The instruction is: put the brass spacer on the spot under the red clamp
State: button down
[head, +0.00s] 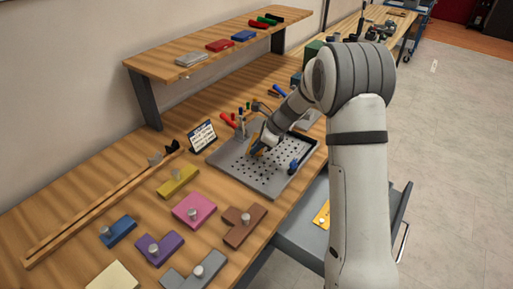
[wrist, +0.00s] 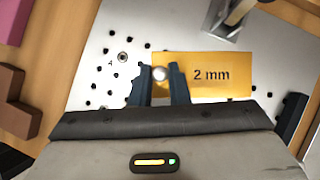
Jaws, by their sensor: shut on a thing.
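The brass spacer (wrist: 222,76) is a flat yellow plate marked "2 mm" with a round silver knob. My gripper (wrist: 165,82) is shut on that knob, and the plate extends to the right in the wrist view. In the head view my gripper (head: 262,143) and the spacer (head: 257,153) are over the grey perforated plate (head: 235,170). I cannot tell whether the spacer touches it. The red clamp (head: 228,119) stands at the plate's back left edge in the head view. The spot under it cannot be made out.
A blue clamp (head: 294,166) stands at the plate's right edge. A small sign (head: 202,136) stands left of it. Several knobbed blocks, including a pink one (head: 194,210), lie in front. An open drawer (head: 305,232) holds another yellow plate (head: 322,214). A shelf (head: 215,55) stands behind.

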jog(key=shift+f, duration=0.45)
jog(key=shift+f, duration=0.2)
jog(key=c, duration=1.4)
grip_release()
jog(key=shift+r, duration=0.3)
jog(key=v, duration=1.2)
jog(key=s+d+r+n+h, duration=0.1)
jog(key=s+d+n+h, duration=0.1)
jog(key=s+n, duration=0.4)
jog(key=s+d+r+n+t+h, duration=0.1)
jog(key=s+d+n, duration=0.3)
jog(key=s, duration=1.1)
jog(key=s+d+r+n+h, duration=0.3)
jog(key=s+n, duration=0.7)
jog(key=shift+s+r+t+b, duration=0.15)
jog(key=shift+s+t+b, duration=0.15)
jog(key=shift+b, duration=0.1)
